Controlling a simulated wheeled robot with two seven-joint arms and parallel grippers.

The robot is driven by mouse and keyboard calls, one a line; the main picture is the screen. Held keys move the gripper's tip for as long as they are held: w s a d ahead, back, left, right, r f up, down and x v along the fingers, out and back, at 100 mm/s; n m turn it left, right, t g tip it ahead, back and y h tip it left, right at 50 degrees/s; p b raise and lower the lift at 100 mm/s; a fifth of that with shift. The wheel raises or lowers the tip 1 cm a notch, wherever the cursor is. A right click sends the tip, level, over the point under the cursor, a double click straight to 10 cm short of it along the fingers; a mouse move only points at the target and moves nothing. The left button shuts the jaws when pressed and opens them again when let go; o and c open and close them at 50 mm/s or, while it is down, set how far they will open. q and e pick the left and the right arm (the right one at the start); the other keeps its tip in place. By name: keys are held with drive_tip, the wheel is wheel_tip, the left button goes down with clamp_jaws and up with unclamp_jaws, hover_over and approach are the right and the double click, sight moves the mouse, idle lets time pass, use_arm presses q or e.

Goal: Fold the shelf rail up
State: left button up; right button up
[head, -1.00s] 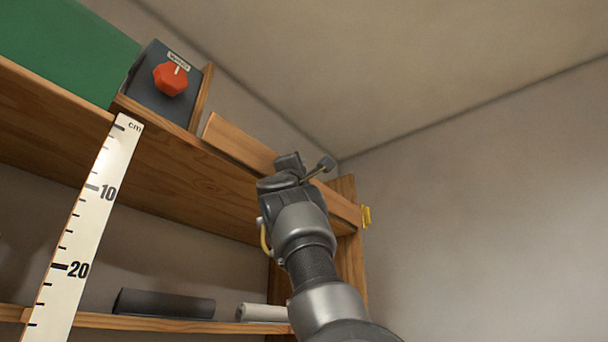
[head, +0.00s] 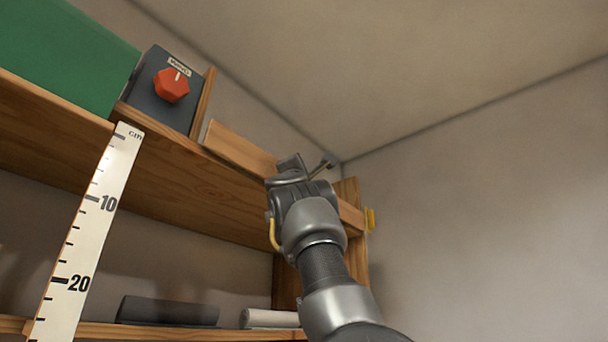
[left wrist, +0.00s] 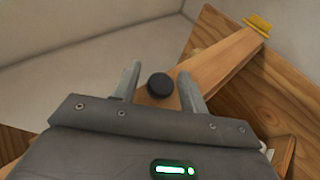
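The shelf rail (head: 240,150) is a wooden board along the front edge of the upper shelf; how far it is folded is hard to tell. In the left wrist view the rail (left wrist: 222,62) runs away to a yellow piece (left wrist: 257,23). A round black knob (left wrist: 160,86) shows on or near the rail, between the fingers of my left gripper (left wrist: 160,85). The fingers are apart, one on each side of the knob; contact is not clear. In the head view my left gripper (head: 308,165) is at the rail and hides part of it. My right gripper is not in view.
The upper shelf (head: 190,185) holds a green box (head: 65,55) and a dark box with a red knob (head: 171,85). A ruler (head: 88,235) hangs at left. Dark (head: 167,311) and pale (head: 270,318) rolls lie on the lower shelf. Open space lies right of the shelf.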

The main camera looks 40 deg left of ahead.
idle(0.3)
use_arm(q)
drive_tip(key=shift+r, duration=0.3)
drive_tip(key=s+d+r+p, duration=0.2)
drive_tip(key=s+d+r, duration=0.6)
drive_tip(key=s+r, duration=0.3)
drive_tip(key=shift+d+r, duration=0.3)
drive_tip(key=shift+r, duration=0.4)
drive_tip(key=shift+a, duration=0.15)
